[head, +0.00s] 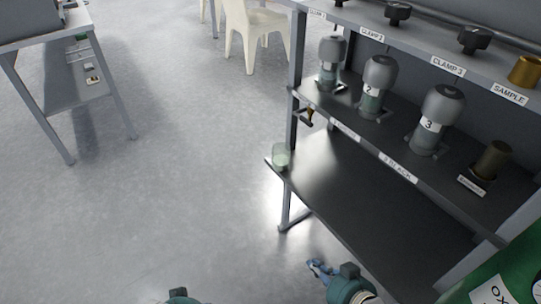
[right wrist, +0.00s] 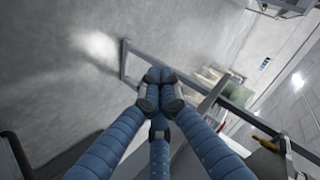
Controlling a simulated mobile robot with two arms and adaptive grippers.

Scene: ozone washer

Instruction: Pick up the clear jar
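The clear jar (head: 281,156), pale green and see-through, stands upright at the near left corner of the dark bench top (head: 350,195). My right gripper (head: 316,267) is low in the head view, below the jar in the picture and apart from it, beside the bench's front edge. In the right wrist view my right gripper's blue fingers (right wrist: 160,82) have their tips drawn together with nothing seen between them. I cannot make out the jar surely in that view. My left gripper is not seen; only a teal part of my body shows at the bottom edge.
A shelf (head: 405,148) above the bench holds several grey-capped bottles, one numbered 3 (head: 433,120), and a dark brass cup (head: 491,160). A green cylinder (head: 510,270) stands at lower right. A cream chair (head: 255,35) is behind. The bench top right of the jar is bare.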

